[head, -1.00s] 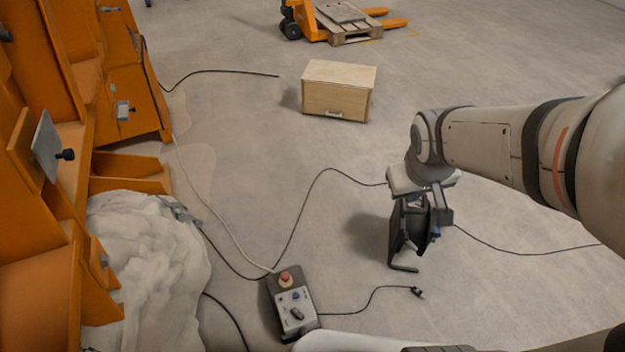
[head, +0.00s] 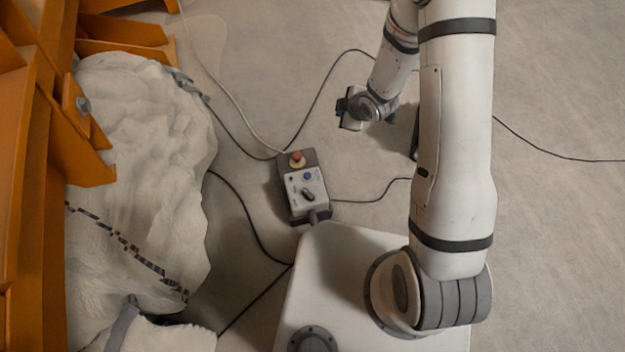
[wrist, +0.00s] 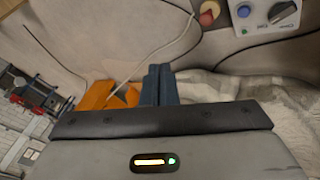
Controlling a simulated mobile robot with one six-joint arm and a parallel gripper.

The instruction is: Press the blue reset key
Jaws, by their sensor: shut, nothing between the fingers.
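The blue reset key (head: 308,177) is a small round button on the light face of a control box (head: 293,188) on the floor. It also shows at the top right of the wrist view (wrist: 244,11). My gripper (head: 352,108) is up and to the right of the box in the head view, apart from it; its fingers are hard to make out there. In the wrist view my fingers (wrist: 158,72) are together and empty, below and left of the key in the picture.
A red mushroom button (head: 297,157) on a yellow base and a black rotary knob (head: 308,195) flank the key. Cables (head: 243,110) run over the floor. Open floor lies right.

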